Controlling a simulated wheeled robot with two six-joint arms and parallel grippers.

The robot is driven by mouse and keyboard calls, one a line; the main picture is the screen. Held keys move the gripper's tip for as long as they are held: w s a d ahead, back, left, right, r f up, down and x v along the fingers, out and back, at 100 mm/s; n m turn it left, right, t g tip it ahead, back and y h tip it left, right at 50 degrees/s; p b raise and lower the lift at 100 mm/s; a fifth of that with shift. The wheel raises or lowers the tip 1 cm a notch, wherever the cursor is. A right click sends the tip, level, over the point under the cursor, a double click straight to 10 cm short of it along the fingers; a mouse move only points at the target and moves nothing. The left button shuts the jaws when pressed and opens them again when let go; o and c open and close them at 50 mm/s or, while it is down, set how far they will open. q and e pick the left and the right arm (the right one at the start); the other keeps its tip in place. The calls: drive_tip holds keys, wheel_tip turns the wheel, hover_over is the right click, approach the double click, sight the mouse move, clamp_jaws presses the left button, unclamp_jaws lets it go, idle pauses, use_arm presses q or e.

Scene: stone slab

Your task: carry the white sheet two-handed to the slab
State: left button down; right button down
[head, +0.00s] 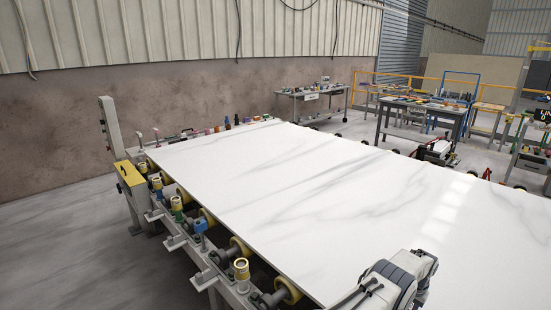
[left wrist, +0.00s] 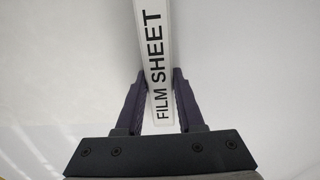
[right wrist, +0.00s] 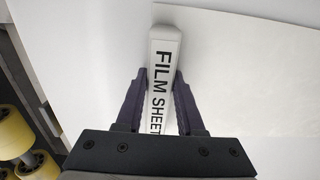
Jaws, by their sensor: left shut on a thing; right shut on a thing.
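The white sheet carries a white bar lettered "FILM SHEET" (left wrist: 156,50). My left gripper (left wrist: 160,76) is shut on this bar in the left wrist view, with a dark finger on each side. My right gripper (right wrist: 160,76) is shut on a bar with the same lettering (right wrist: 165,50) in the right wrist view. The thin white sheet (right wrist: 260,75) spreads to the right of that bar. The white, grey-veined slab (head: 290,190) lies flat on a roller frame in the head view. Neither gripper nor the sheet can be made out there; one of my arm links shows at bottom right.
The roller frame (head: 216,260) has yellow rollers along the slab's near left edge; yellow rollers (right wrist: 15,133) also show in the right wrist view. A yellow box (head: 130,182) and a grey post stand at the frame's left corner. Workbenches (head: 425,112) stand beyond the slab. The slab's visible top looks clear.

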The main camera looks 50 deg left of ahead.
use_arm(q)
drive_tip(key=shift+c, duration=2.2)
unclamp_jaws()
use_arm(e)
drive_tip(key=shift+c, duration=2.2)
unclamp_jaws()
use_arm(q)
drive_tip(key=o, duration=0.4)
drive_tip(key=shift+o, duration=0.2)
use_arm(e)
drive_tip(key=o, duration=0.4)
drive_tip(key=shift+o, duration=0.2)
use_arm(q)
drive_tip(key=shift+r+p, duration=0.1)
drive_tip(key=shift+p, duration=0.2)
use_arm(e)
drive_tip(key=shift+r, duration=0.1)
